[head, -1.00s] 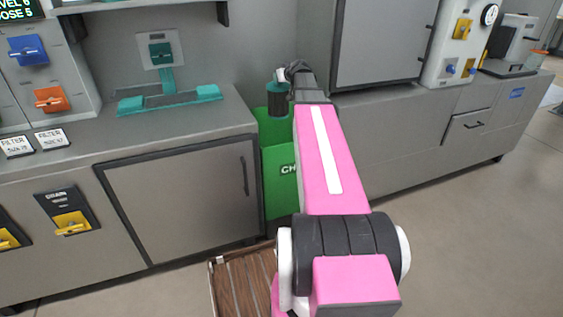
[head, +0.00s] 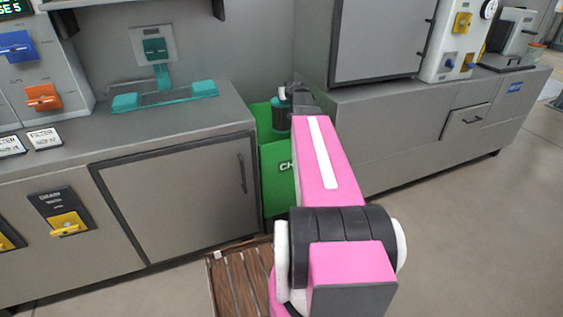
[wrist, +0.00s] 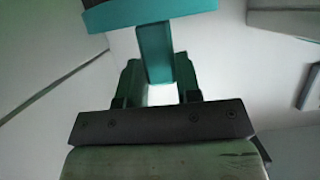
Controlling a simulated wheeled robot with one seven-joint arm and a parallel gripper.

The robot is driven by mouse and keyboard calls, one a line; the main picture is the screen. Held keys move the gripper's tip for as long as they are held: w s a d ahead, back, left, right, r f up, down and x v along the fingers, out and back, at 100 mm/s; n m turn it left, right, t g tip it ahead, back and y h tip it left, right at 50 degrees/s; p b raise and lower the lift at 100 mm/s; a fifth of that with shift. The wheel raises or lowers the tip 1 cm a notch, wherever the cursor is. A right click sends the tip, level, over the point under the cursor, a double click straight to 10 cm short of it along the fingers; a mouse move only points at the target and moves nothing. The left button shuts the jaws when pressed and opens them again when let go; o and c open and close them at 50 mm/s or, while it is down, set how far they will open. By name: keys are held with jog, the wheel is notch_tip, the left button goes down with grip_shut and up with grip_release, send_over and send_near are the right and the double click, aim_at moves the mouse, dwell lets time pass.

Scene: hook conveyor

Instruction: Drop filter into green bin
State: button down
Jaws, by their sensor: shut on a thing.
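The filter (head: 280,115) is a dark cylinder with a teal top rim. In the head view it hangs at my gripper (head: 283,93), over the opening of the green bin (head: 277,185). In the wrist view my gripper (wrist: 160,93) is shut on a teal stem, and part of the filter (wrist: 150,18) shows beyond the fingers. The green bin stands in the gap between two grey cabinets, with white lettering on its front, partly hidden by my arm. The filter's lower end appears at or just inside the bin's rim; its exact depth is unclear.
A grey counter (head: 200,115) lies left of the bin, with a teal holder (head: 165,96) on it. A grey cabinet (head: 385,130) borders the bin on the right. A slatted wooden pallet (head: 238,282) lies on the floor in front. Open floor is at right.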

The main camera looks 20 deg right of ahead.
jog(key=shift+f, duration=0.25)
jog(key=c, duration=0.7)
grip_release()
jog(key=shift+c, duration=0.2)
jog(key=shift+s, duration=0.1)
jog(key=v, duration=1)
jog(key=shift+s+r, duration=0.2)
jog(key=shift+s, duration=0.05)
